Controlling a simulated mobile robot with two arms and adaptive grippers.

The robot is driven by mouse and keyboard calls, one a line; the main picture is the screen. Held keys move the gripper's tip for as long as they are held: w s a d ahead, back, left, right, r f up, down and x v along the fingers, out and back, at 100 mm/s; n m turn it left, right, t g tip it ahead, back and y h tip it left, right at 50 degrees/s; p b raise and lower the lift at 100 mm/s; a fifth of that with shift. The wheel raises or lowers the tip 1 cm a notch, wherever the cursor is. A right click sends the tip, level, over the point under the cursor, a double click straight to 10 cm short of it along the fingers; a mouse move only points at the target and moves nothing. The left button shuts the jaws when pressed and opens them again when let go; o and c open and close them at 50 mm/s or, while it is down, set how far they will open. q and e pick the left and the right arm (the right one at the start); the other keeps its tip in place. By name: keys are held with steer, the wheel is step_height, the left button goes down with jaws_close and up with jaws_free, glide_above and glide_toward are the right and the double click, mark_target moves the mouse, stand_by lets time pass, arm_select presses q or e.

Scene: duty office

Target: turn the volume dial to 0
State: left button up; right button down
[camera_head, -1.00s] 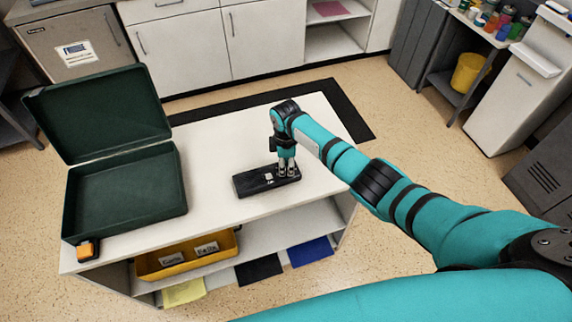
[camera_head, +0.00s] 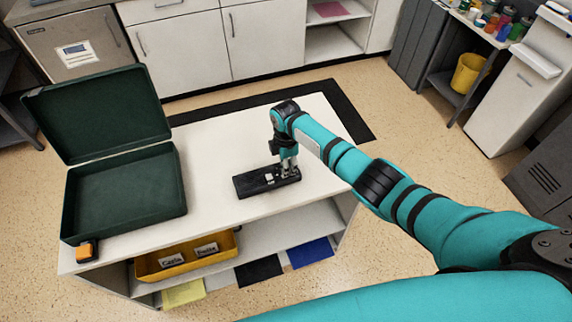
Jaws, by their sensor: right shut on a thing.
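A black device with a small white patch on top (camera_head: 252,184) lies flat on the white table top (camera_head: 225,152). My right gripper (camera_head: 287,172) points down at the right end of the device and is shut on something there. The dial itself is hidden by the fingers, so its setting cannot be read. The teal right arm comes in from the lower right. My left gripper is not in view.
An open, empty dark green case (camera_head: 128,195) stands at the table's left, its lid raised. An orange item (camera_head: 86,251) sits at the front left corner. A yellow tray (camera_head: 165,267) is on the shelf below. The table around the device is clear.

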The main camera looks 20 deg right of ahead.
steer(key=c, duration=1.3)
jaws_free()
steer(key=shift+o, duration=0.2)
step_height(320, 180, up, 12)
